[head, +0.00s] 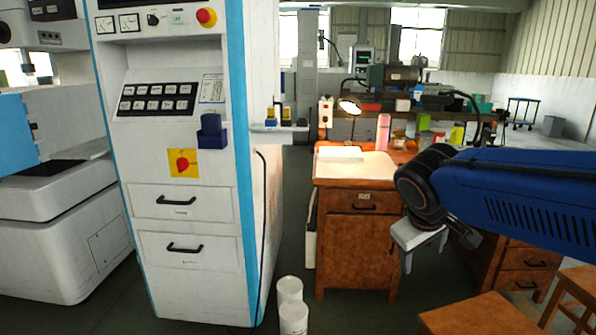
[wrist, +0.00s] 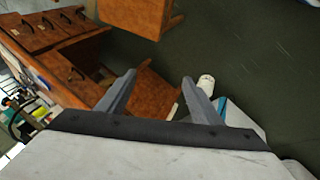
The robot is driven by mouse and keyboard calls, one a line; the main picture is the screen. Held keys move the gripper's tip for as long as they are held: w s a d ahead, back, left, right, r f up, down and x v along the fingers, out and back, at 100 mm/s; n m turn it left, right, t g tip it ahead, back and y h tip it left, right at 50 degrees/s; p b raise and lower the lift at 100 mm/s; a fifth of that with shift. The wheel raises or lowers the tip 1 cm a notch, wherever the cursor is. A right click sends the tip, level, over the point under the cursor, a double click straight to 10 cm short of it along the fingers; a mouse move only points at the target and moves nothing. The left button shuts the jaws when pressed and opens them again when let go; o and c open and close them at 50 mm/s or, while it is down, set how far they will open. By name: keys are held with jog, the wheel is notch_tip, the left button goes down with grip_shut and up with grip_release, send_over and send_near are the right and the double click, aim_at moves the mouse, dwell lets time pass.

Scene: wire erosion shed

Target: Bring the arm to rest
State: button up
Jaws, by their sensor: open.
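My arm, dark blue, reaches in from the right edge in the head view. My gripper (head: 407,262) hangs from its end, pointing down in front of the wooden desk (head: 354,245). In the wrist view the two grey fingers of my gripper (wrist: 158,85) stand wide apart, with nothing between them but a brown wooden surface and the dark floor below. The gripper is open and empty. It appears to touch nothing.
A white machine cabinet (head: 190,215) with blue edges stands left of the desk. Two white cylinders (head: 291,305) stand on the floor between them. A wooden stool (head: 477,316) is low in front, below the arm. A pink bottle (head: 383,132) and a lit lamp (head: 349,106) are at the desk.

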jog(key=s+d+f+m+y, duration=0.1)
jog(key=s+f, duration=0.3)
jog(key=s, duration=0.4)
jog(key=s+d+f+m+y, duration=0.1)
jog(key=s+f+m+y, duration=0.1)
jog(key=s, duration=0.6)
notch_tip(320, 180, down, 3)
jog(key=shift+r+m, duration=0.2)
jog(key=shift+m, duration=0.4)
jog(key=shift+s, duration=0.1)
